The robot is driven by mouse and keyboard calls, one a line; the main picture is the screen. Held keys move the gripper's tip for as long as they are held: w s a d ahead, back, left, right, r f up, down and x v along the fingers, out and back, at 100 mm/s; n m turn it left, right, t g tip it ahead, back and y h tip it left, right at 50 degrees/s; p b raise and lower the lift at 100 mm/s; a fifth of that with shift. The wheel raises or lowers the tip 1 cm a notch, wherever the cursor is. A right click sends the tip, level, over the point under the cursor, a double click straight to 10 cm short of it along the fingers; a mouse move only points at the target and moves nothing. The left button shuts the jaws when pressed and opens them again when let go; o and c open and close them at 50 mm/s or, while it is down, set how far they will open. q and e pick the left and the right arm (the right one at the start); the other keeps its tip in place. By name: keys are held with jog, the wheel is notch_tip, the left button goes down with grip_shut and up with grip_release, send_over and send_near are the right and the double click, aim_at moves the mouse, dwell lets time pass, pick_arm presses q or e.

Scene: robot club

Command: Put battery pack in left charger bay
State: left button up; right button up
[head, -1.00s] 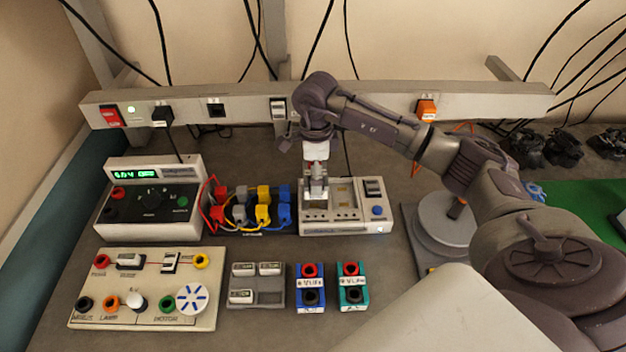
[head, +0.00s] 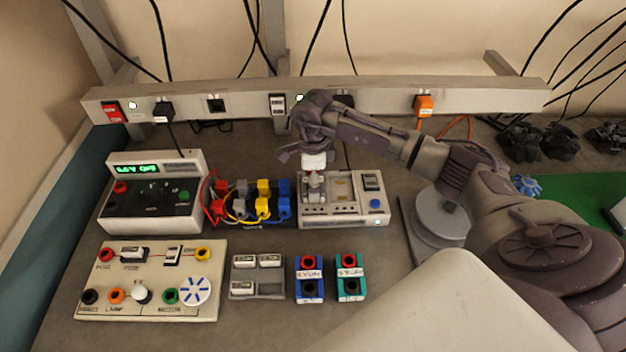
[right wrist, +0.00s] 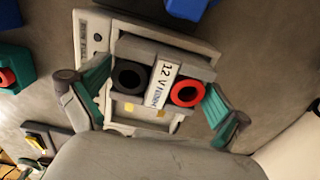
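The battery pack (right wrist: 150,50) is a grey block with a black and a red socket and a white "12 V" label. In the head view the right gripper (head: 313,176) points down at the left bay of the white charger (head: 345,214), with the pack (head: 312,188) upright at that bay. Whether the pack is fully seated is hidden. The right bay (head: 343,187) looks empty. My left gripper is not in view.
Blue (head: 309,288) and teal (head: 351,290) socket blocks stand in front of the charger. A cell tray (head: 270,290) and circuit board (head: 140,305) lie front left. Coloured leads (head: 262,208) and a power supply (head: 150,212) stand left. A round grey stand (head: 440,225) is right.

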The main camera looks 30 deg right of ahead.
jog(key=shift+r, duration=0.5)
notch_tip(320, 180, up, 11)
jog(key=b, duration=0.3)
jog(key=shift+r+b, duration=0.2)
jog(key=shift+b, duration=0.1)
